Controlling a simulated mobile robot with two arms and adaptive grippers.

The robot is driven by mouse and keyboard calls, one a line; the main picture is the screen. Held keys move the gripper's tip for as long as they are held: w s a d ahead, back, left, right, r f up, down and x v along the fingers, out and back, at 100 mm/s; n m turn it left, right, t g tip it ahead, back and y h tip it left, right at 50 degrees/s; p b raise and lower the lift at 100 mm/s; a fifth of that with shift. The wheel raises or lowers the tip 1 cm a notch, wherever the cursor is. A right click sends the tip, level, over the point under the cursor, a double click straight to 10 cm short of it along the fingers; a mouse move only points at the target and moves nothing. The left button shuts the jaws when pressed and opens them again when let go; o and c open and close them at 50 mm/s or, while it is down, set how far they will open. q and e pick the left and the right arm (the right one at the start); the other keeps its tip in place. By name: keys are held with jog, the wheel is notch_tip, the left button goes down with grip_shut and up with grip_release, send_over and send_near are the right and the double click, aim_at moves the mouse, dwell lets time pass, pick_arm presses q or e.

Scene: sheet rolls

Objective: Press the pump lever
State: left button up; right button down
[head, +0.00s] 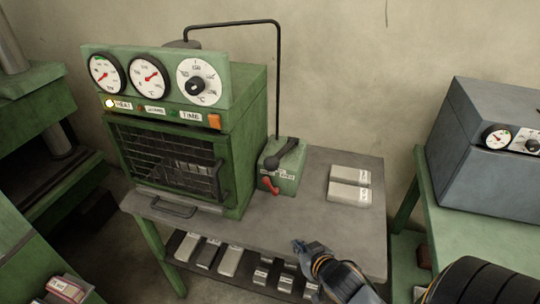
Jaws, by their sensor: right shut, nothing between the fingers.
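The pump (278,180) is a small green box on the grey tabletop, right of the green oven-like machine. Its dark lever (285,153) lies on top, slanting up to the right. A red handle (269,185) sits on its front. My right gripper (300,246) is at the table's front edge, below and right of the pump and apart from it. It is shut and empty. My left gripper is not in view.
The green machine (180,125) has gauges, lit buttons and a barred door. A black pipe (278,70) rises behind the pump. Two grey blocks (349,185) lie right of it. A grey box (480,150) stands on another table. Tabletop (310,215) before the pump is clear.

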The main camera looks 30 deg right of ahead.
jog(key=w+d+r+t, duration=0.4)
jog(key=w+d+r, duration=0.1)
jog(key=r, duration=0.1)
notch_tip(320, 180, up, 18)
jog(key=s+d+n+t+y, duration=0.1)
jog(key=n+y, duration=0.5)
jog(key=y, duration=0.9)
jog(key=shift+d+r+n+t, duration=0.2)
jog(key=shift+d+n+t, duration=0.25)
jog(key=shift+t, duration=0.55)
jog(key=shift+s, duration=0.1)
jog(key=p+x, duration=0.4)
jog(key=x, duration=0.6)
jog(key=f, duration=0.4)
jog(key=shift+s+a, duration=0.2)
jog(key=shift+a, duration=0.15)
